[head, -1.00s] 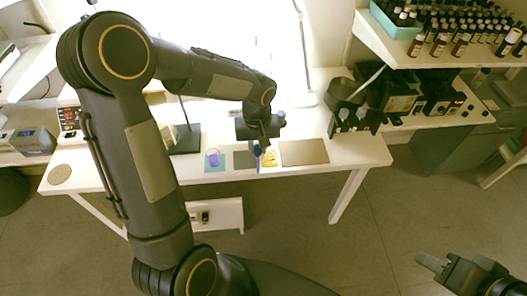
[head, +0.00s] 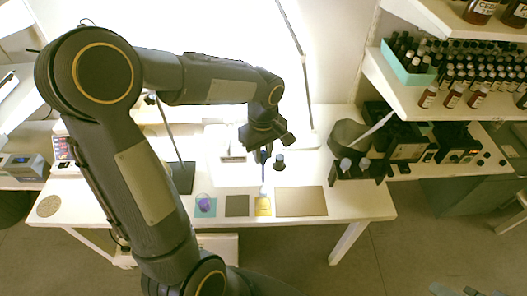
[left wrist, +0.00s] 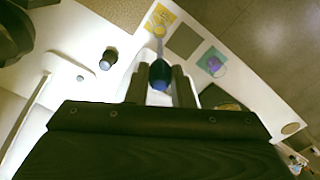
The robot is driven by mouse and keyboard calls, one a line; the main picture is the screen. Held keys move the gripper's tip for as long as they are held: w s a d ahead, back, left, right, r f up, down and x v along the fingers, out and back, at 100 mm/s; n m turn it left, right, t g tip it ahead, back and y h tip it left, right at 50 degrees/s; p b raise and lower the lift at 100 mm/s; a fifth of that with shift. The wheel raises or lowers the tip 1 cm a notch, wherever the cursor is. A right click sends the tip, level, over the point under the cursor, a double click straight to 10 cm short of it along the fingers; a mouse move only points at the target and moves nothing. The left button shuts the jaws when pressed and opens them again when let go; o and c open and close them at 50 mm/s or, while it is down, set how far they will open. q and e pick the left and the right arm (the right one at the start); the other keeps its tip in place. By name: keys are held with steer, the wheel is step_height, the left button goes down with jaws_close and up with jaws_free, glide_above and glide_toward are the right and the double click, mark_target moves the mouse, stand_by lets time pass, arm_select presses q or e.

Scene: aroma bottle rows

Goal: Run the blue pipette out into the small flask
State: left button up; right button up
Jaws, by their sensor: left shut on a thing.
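My left gripper (head: 263,147) is shut on the blue pipette (head: 263,157), held bulb up above the table. In the left wrist view the blue bulb (left wrist: 159,74) sits between the two fingers, and its pale stem runs toward the yellow mat (left wrist: 166,12). In the head view the stem reaches down over the yellow mat (head: 263,211). A faint clear vessel, perhaps the small flask, shows on that mat; whether the tip is inside it I cannot tell. A vessel with purple liquid (head: 204,204) stands on a teal mat. My right gripper (head: 440,289) is partly cut off at the bottom edge.
A grey mat (head: 237,206) and a larger brown mat (head: 301,202) flank the yellow one. A small dark-topped bottle (head: 279,162) stands behind. A dark rack (head: 358,166) is at right, below a shelf of bottles. The table's front strip is clear.

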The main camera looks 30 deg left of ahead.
mark_target(263, 162)
arm_select(q)
steer(key=shift+w, duration=0.1)
steer(key=shift+f+b, duration=1.85)
steer(key=shift+f, duration=0.15)
steer(key=shift+c, duration=0.2)
jaws_close()
stand_by(3.1)
steer(key=shift+o, duration=0.2)
jaws_free()
